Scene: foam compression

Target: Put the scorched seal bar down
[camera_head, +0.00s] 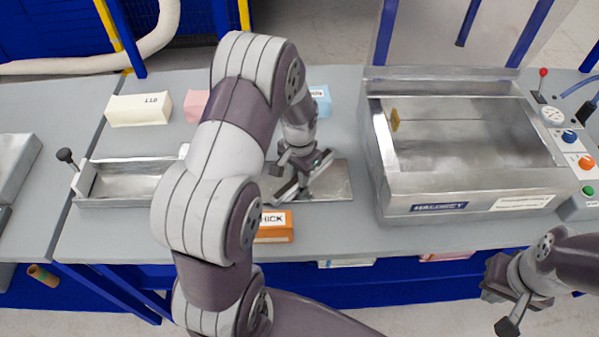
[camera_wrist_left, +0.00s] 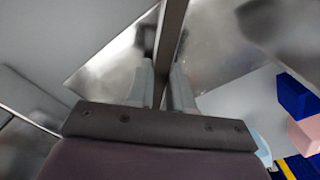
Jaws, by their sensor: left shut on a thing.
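My left gripper (camera_head: 300,178) is low over a flat metal plate (camera_head: 334,183) on the grey bench. In the left wrist view, its two fingers (camera_wrist_left: 167,88) are shut on a long, thin, dark bar, the seal bar (camera_wrist_left: 171,45). The bar crosses above the shiny plate. I cannot tell whether the bar touches it. In the head view my arm and gripper hide most of the bar. My right gripper (camera_head: 505,302) hangs at the lower right, in front of the bench, with nothing visible in it.
A large metal vacuum sealer chamber (camera_head: 470,202) stands right of the plate. A metal trough with a black-knobbed lever (camera_head: 120,200) is at left. An orange block (camera_head: 274,234) lies in front; cream (camera_head: 138,109), pink (camera_head: 195,106) and blue (camera_head: 321,97) blocks lie behind.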

